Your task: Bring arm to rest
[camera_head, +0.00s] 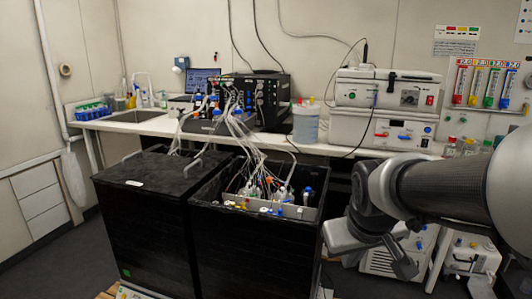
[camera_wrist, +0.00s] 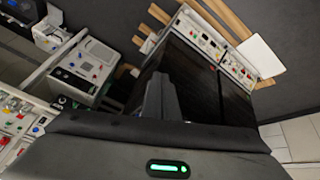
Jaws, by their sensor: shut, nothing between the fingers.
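My arm reaches in from the right edge of the head view. My gripper (camera_head: 408,268) hangs at its end, to the right of the open black shaker box, apart from it and pointing down. In the wrist view my gripper (camera_wrist: 160,85) shows as a narrow dark form with its fingers together. I see nothing held in it. The fingertips are dark against the black box and hard to make out.
A bench (camera_head: 330,149) with instruments runs behind. White devices (camera_head: 470,258) stand low at the right. Grey floor (camera_head: 50,255) is clear at the left.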

